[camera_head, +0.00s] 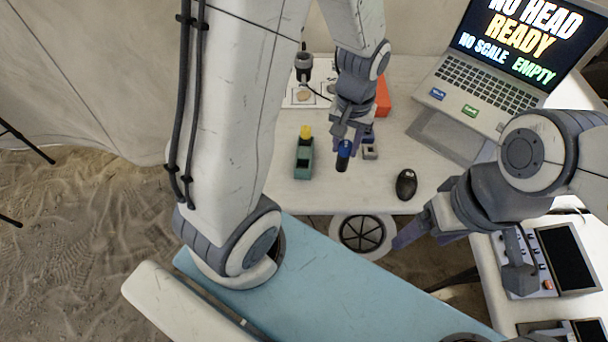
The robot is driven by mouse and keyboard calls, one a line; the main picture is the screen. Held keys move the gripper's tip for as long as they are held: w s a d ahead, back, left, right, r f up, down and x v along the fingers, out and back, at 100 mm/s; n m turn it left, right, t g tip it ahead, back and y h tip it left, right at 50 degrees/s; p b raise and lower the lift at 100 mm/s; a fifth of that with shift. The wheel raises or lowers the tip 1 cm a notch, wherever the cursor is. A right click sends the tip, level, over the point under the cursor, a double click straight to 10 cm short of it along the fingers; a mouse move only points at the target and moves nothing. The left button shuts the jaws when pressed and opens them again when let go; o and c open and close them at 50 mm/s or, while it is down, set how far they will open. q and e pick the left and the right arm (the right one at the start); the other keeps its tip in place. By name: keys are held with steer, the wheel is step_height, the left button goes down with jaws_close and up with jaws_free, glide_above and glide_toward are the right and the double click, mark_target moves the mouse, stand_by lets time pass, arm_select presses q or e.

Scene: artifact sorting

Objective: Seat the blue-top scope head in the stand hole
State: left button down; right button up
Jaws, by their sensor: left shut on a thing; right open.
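The blue-top scope head (343,158) has a dark body and a blue upper part. My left gripper (347,142) points down over the white table and is shut on it, holding it roughly upright. I cannot tell how far it is above the table. A small grey block (370,150) lies just right of it, partly hidden by the gripper. A black-headed device (303,66) stands at the back by a white sheet. I cannot clearly make out the stand hole. My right gripper (402,238) is open and empty past the table's front edge, at the right.
A green holder with a yellow-topped piece (304,155) stands left of the scope head. A black mouse (406,184) and a laptop (485,95) are to the right. An orange-red box (382,98) is behind my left gripper. The table's front middle is mostly clear.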

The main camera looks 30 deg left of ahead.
arm_select(q)
steer(key=shift+s+d+r+b, duration=0.15)
steer(key=shift+s+r+b, duration=0.15)
steer(key=shift+s, duration=0.3)
glide_toward(303, 152)
steer(key=s+d, duration=0.2)
steer(key=s, duration=0.1)
steer(key=shift+n, duration=0.3)
steer(key=shift+s+f, duration=0.15)
steer(key=shift+f, duration=1.95)
steer(key=shift+f, duration=0.1)
steer(key=shift+f, duration=0.15)
steer(key=c, duration=0.5)
jaws_free()
steer(key=shift+c, duration=0.2)
